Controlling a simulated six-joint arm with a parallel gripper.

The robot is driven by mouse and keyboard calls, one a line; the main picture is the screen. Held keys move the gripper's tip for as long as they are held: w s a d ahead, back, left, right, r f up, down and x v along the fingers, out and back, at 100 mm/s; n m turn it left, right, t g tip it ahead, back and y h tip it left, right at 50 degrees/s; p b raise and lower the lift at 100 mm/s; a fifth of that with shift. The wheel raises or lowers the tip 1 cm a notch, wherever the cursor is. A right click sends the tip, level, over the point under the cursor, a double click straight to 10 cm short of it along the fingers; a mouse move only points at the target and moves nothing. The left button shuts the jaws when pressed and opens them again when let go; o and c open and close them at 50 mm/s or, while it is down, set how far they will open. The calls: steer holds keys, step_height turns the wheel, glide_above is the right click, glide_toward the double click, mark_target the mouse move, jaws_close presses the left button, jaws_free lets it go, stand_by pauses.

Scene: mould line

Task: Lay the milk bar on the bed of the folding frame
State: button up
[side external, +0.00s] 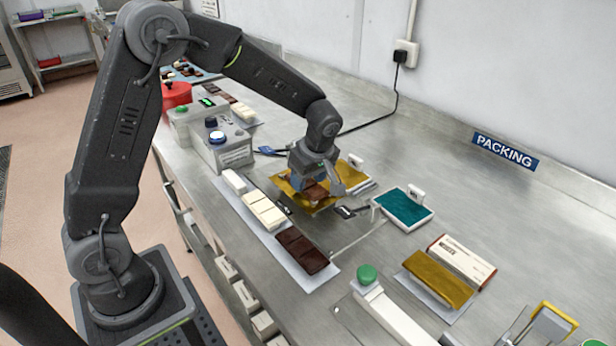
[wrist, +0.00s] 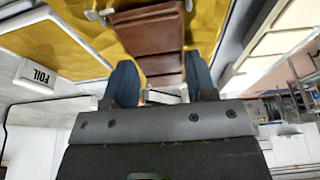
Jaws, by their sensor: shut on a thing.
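The milk bar (side external: 317,193) is a medium-brown segmented chocolate bar. My gripper (side external: 312,184) is shut on it with blue fingertips and points down over the gold foil (side external: 288,187). In the wrist view the bar (wrist: 152,38) extends away from between the fingertips (wrist: 163,88), with the foil (wrist: 75,38) behind it on both sides. I cannot tell whether the bar touches the foil or hangs just above it. The folding frame's bed is not clearly distinguishable; the foil, my gripper and the bar cover that area.
A white strip (side external: 270,239) left of my gripper carries a cream bar (side external: 264,210) and a dark bar (side external: 302,250). A teal pad (side external: 403,207) lies to the right. A gold-wrapped piece (side external: 437,279), a white carton (side external: 461,262) and a green knob (side external: 367,274) stand in front.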

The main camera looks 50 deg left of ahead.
stand_by(0.3)
steer(key=o, duration=1.1)
steer(key=shift+c, duration=0.2)
steer(key=v, duration=1.3)
steer(key=s+d+r+m+t+h, duration=0.1)
steer(key=s+m+t, duration=0.1)
steer(key=s+m, duration=0.7)
steer(key=s+d+r+m+t+h, duration=0.2)
steer(key=s+m+t, duration=0.1)
steer(key=s+m, duration=0.6)
steer(key=s, duration=0.4)
steer(key=shift+d+t, duration=0.2)
steer(key=shift+t, duration=0.1)
